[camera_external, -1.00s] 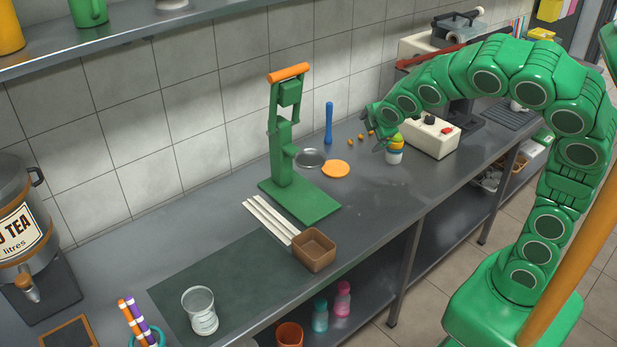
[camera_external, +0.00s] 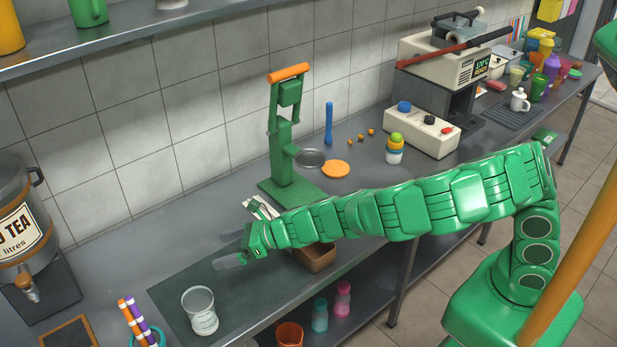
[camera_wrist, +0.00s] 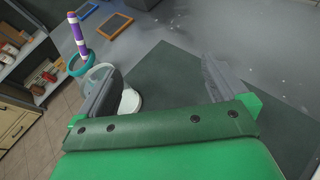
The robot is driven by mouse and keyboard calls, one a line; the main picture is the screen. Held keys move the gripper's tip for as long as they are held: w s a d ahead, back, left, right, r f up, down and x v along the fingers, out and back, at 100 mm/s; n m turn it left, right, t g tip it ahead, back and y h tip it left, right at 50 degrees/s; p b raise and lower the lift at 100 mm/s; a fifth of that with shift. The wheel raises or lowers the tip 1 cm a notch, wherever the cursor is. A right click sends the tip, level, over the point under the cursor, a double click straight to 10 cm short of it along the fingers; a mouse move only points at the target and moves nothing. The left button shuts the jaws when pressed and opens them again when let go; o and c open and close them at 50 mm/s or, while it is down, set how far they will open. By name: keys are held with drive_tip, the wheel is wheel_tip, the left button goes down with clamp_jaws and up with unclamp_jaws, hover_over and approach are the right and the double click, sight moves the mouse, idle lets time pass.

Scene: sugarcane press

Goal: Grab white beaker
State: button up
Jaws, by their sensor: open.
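The white beaker (camera_external: 201,312) looks clear with a whitish body and stands upright on the dark green mat (camera_external: 172,297) at the front left of the counter. My gripper (camera_external: 231,249) is open and empty, above the far right side of the beaker and apart from it in the outside view. In the wrist view, my gripper's (camera_wrist: 160,72) two grey fingers are spread wide. The beaker (camera_wrist: 132,101) shows there at the left finger, which hides part of it. Whether that finger touches it I cannot tell.
A teal cup (camera_external: 148,340) of striped straws stands left of the beaker. A brown square box (camera_external: 316,260) lies under my arm, and white sticks are mostly hidden. The green press (camera_external: 285,150) stands behind. The mat's middle is clear.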

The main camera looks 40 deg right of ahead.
sight(202, 312)
drive_tip(key=s+a+f+n+g, duration=0.1)
drive_tip(key=s+a+f, duration=0.1)
drive_tip(key=s+a+f+n+g+y, duration=0.1)
drive_tip(key=s+a+f+n, duration=0.1)
drive_tip(key=s, duration=0.1)
drive_tip(key=s+a+f+n+g, duration=0.1)
drive_tip(key=s+a+f, duration=0.1)
drive_tip(key=s, duration=0.1)
drive_tip(key=shift+a+n+y, duration=0.15)
drive_tip(key=shift+n+y, duration=0.15)
drive_tip(key=shift+n, duration=0.1)
drive_tip(key=shift+x, duration=3.75)
drive_tip(key=shift+s, duration=0.2)
drive_tip(key=shift+c, duration=0.5)
drive_tip(key=c, duration=0.9)
drive_tip(key=shift+o, duration=0.2)
drive_tip(key=shift+r, duration=0.1)
